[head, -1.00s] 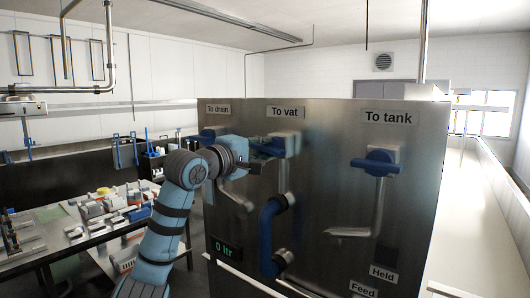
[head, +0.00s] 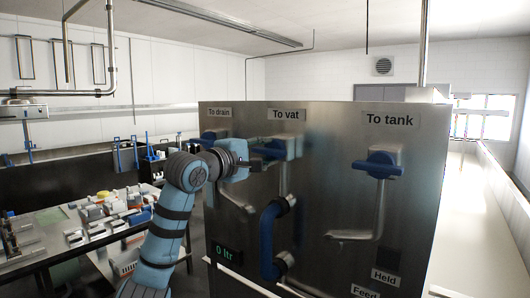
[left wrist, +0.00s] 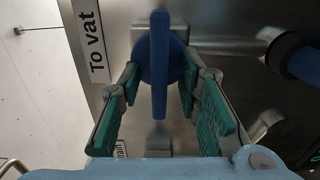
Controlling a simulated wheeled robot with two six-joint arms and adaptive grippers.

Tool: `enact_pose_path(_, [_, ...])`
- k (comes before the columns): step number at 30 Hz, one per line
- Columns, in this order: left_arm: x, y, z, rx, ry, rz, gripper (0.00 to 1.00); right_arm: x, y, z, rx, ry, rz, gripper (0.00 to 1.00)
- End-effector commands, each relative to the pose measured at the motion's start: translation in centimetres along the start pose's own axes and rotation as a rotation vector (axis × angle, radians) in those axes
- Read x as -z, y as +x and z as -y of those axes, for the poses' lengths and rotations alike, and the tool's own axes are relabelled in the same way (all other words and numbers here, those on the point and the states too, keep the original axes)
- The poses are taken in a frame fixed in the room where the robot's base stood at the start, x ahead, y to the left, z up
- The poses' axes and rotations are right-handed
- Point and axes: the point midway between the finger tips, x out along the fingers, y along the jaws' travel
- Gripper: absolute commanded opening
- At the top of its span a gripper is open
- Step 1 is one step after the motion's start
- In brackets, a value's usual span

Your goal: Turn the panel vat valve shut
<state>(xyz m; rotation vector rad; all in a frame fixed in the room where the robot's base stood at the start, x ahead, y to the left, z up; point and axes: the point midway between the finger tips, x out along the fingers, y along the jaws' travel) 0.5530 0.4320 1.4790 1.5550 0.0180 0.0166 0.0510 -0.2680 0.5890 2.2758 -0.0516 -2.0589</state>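The vat valve has a blue lever handle (head: 272,150) under the "To vat" label (head: 286,114) on the steel panel (head: 330,200). The handle looks about level in the head view. My left gripper (head: 252,157) is right at this valve, its fingers partly hidden in the head view. In the left wrist view the handle (left wrist: 160,65) stands between the two open green-padded fingers of the left gripper (left wrist: 160,95). A gap shows on each side of the handle there. My right gripper is not in view.
The "To drain" valve (head: 209,138) sits close on the left, and the "To tank" valve (head: 379,165) on the right. A blue-sleeved pipe (head: 268,240) bulges from the panel below. A cluttered table (head: 60,235) stands at the left.

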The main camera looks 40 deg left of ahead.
Motion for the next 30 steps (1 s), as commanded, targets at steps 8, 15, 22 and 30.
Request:
enact_pose_path(8, [0.2,-1.0,-0.1,-0.002,0.003,-0.004,0.31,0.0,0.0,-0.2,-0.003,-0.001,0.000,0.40])
enact_pose_path(15, [0.4,-6.0,0.1,0.001,0.007,-0.009,0.31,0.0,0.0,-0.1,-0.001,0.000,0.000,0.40])
enact_pose_path(22, [0.1,-7.6,0.0,0.001,0.000,-0.001,0.31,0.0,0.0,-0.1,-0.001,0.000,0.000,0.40])
enact_pose_path(30, [0.1,-7.6,0.0,0.000,-0.001,0.000,0.31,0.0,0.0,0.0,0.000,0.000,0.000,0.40])
